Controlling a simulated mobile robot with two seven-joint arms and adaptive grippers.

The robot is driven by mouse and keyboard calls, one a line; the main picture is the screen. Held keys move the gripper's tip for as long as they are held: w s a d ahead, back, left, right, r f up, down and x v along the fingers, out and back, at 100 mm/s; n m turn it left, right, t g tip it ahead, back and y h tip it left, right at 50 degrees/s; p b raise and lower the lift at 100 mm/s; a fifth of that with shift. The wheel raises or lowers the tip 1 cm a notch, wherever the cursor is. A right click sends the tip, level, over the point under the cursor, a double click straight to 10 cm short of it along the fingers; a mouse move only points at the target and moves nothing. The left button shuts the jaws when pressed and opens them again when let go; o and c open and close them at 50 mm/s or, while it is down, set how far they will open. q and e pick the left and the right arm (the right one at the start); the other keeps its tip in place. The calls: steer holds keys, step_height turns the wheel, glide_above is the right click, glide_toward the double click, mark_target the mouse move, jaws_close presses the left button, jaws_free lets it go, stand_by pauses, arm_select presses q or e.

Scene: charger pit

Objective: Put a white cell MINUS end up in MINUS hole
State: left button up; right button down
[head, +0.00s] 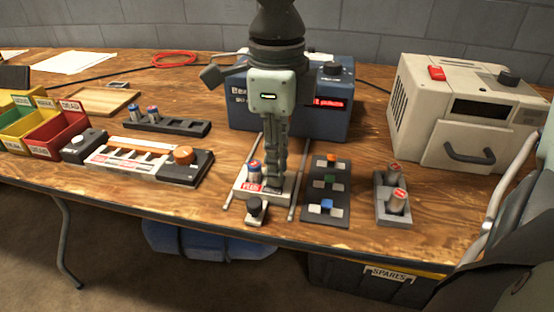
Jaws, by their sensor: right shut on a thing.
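My right gripper (273,180) comes down from above, fingers pointing down over the small pale holder block (285,192) with a red PLUS label (250,187). It is shut on what seems to be a cell. The fingers hide it, so I cannot see its colour, which end is up, or how far it is in a hole. A blue-banded cell (254,170) stands upright at the block's left, beside the fingers. The MINUS hole is hidden behind the gripper. Two pale cells with red-marked tops (397,200) stand in a grey rack (381,205) to the right. My left gripper is not in view.
A blue device (240,113) is close behind. A beige machine (420,110) stands right. Another rack (185,127), a tester strip (185,170) and bins (60,145) are left.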

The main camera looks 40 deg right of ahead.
steer(key=shift+f+b, duration=0.15)
steer(key=shift+b, duration=0.15)
steer(key=c, duration=1.3)
jaws_free()
steer(key=shift+r+p, duration=1.9)
steer(key=shift+r, duration=1.65)
